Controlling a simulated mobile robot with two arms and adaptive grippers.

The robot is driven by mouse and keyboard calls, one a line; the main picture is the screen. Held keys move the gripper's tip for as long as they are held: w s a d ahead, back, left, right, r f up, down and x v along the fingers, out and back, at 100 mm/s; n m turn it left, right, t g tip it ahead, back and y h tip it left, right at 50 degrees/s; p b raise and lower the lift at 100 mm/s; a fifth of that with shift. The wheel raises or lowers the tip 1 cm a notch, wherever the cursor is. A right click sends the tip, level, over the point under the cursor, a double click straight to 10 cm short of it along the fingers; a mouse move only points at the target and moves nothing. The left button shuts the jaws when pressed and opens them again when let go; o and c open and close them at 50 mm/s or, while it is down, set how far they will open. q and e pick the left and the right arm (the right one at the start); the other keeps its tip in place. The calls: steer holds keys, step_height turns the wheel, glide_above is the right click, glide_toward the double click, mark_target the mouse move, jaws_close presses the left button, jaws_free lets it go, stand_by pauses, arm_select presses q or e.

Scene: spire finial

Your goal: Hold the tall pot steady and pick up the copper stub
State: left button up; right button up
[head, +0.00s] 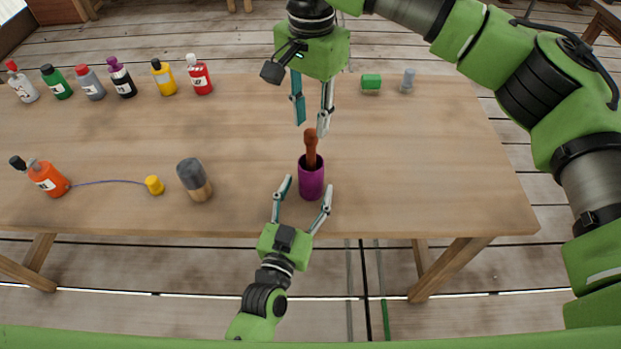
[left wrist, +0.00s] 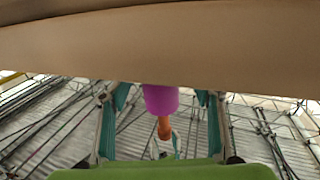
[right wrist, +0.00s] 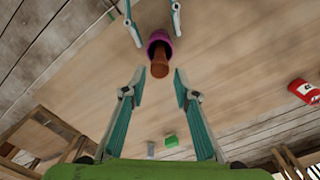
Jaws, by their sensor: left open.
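The tall purple pot (head: 311,182) stands upright near the table's front edge; it also shows in the left wrist view (left wrist: 160,98). The copper stub (head: 311,148) stands in it, its upper part rising above the rim and its lower part hidden. My left gripper (head: 305,186) is open at the table's front edge, one finger on each side of the pot, with gaps visible. My right gripper (head: 311,129) is open and empty, pointing down above the stub. In the right wrist view the stub (right wrist: 159,70) appears beyond and between its fingertips.
A grey-and-tan cylinder (head: 195,180), a yellow cap (head: 154,185) on a cord and an orange bottle (head: 48,180) are left of the pot. Several bottles line the back left. A green block (head: 371,83) and grey peg (head: 408,80) are at the back. The table's right side is clear.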

mark_target(307, 189)
arm_select(q)
steer(key=shift+x, duration=1.9)
